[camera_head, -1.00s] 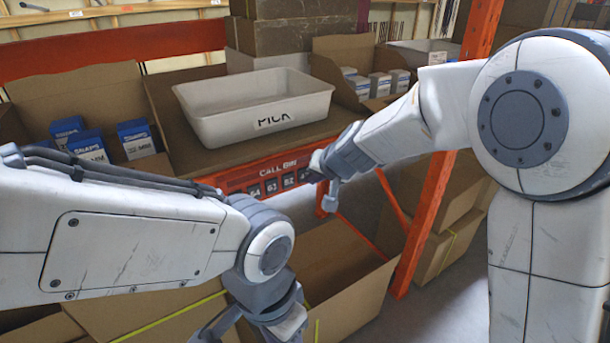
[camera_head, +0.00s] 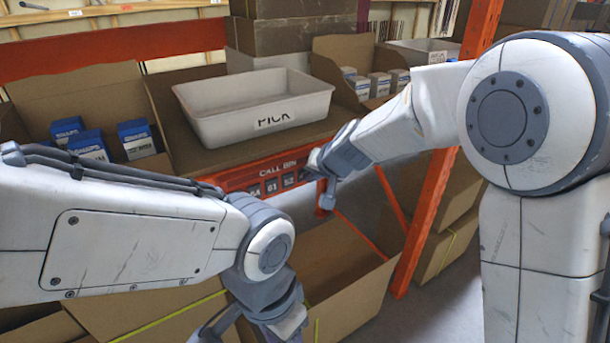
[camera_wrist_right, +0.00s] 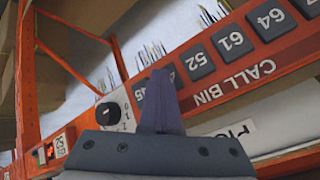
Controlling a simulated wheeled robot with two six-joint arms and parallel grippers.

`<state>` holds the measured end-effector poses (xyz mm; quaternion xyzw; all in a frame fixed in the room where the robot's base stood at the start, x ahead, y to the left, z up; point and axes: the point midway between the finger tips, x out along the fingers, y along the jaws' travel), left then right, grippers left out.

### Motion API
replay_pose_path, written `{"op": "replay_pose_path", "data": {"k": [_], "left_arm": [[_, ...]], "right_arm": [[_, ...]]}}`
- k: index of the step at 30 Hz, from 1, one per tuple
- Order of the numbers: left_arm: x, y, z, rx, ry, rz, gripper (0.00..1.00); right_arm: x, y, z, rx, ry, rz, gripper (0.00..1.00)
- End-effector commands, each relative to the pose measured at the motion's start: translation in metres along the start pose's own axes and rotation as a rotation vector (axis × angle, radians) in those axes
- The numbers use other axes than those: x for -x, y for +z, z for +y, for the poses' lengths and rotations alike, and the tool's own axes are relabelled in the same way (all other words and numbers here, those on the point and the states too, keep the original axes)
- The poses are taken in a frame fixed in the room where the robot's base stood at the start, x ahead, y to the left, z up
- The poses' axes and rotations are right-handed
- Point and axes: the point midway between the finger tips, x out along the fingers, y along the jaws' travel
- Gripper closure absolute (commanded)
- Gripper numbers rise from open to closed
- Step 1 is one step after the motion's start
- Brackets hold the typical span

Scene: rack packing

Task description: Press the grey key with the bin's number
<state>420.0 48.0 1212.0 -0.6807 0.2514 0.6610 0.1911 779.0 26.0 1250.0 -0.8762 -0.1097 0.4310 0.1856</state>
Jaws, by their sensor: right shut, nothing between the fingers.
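The orange call-bin strip (camera_head: 235,181) runs along the front of the shelf, with a row of dark grey keys with white numbers. The wrist view shows keys 64 (camera_wrist_right: 271,19), 61 (camera_wrist_right: 232,40) and 52 (camera_wrist_right: 198,61), upside down. A further key (camera_wrist_right: 138,93) is mostly hidden behind my fingers, and its number is hard to read. My right gripper (camera_head: 314,164) is shut and empty at the right part of the key row. Its fingertips (camera_wrist_right: 160,76) overlap that hidden key; I cannot tell if they touch. My left gripper is low, cut off by the bottom edge.
A white bin (camera_head: 250,112) labelled PICK stands on the shelf above the strip. An open cardboard box (camera_head: 350,285) stands below. An orange upright (camera_head: 430,215) is at right.

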Motion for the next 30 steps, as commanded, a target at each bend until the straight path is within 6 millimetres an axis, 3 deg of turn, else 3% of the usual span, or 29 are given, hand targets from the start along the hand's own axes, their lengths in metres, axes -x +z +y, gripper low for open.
{"op": "replay_pose_path", "data": {"k": [30], "left_arm": [[-0.013, 0.001, -0.001, 0.000, 0.000, 0.000, 0.50]], "right_arm": [[0.013, 0.009, 0.010, -0.001, 0.000, 0.002, 1.00]]}}
